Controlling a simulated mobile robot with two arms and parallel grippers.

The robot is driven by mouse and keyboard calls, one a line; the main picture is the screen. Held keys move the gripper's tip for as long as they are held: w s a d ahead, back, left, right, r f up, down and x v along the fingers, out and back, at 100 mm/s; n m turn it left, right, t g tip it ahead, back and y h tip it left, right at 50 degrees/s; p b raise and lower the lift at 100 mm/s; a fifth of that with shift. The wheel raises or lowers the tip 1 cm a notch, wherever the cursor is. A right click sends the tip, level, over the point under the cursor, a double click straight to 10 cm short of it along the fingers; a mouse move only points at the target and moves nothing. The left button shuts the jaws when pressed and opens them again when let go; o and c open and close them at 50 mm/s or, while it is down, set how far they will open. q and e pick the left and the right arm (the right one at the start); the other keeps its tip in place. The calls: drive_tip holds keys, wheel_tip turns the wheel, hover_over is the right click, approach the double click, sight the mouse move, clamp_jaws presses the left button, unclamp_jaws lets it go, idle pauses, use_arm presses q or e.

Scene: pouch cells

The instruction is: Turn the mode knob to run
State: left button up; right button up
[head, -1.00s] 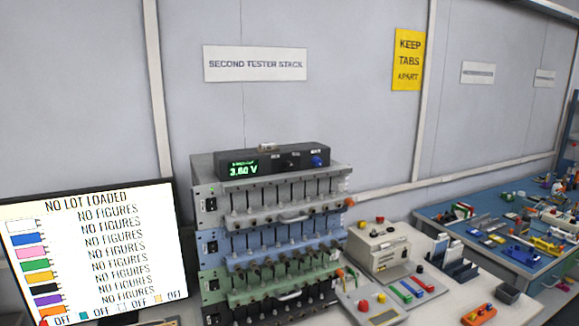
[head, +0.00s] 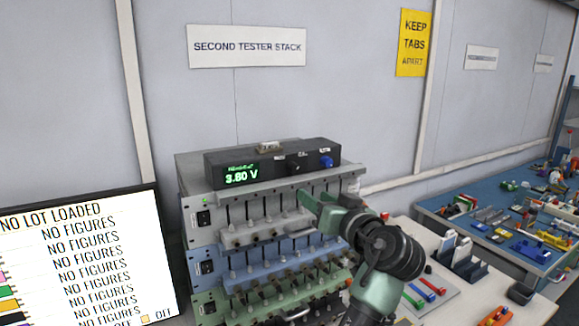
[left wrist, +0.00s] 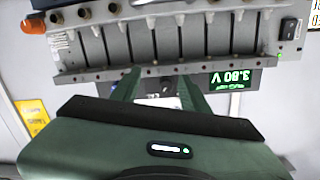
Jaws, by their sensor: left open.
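My left gripper (head: 318,200) is open and empty, just below and in front of the box, apart from both knobs. In the left wrist view the green fingers (left wrist: 158,92) spread on either side of the box's knob area, upside down. My right gripper is not in view.
The tester stack (head: 188,216) has grey, blue and green racks with rows of clips close under my left gripper. A monitor (head: 75,262) stands at left. A white bench (head: 412,228) and a blue bench (head: 430,208) with small parts lie to the right.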

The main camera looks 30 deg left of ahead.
use_arm(q)
drive_tip(key=y, duration=0.1)
approach(296, 169)
drive_tip(key=a, duration=0.1)
drive_tip(key=shift+n, duration=0.4)
drive_tip(key=p+x, duration=0.3)
drive_tip(key=x, duration=0.3)
drive_tip(key=shift+w+a+r, duration=0.15)
drive_tip(key=shift+w+a, duration=0.05)
drive_tip(key=shift+w, duration=0.25)
drive_tip(key=shift+w+a+p, duration=0.35)
drive_tip(key=shift+a+p, duration=0.05)
drive_tip(key=shift+a, duration=0.1)
drive_tip(key=shift+f, duration=0.2)
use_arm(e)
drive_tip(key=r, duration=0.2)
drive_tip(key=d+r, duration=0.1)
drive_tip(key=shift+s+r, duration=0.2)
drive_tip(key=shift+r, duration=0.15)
use_arm(q)
clamp_jaws()
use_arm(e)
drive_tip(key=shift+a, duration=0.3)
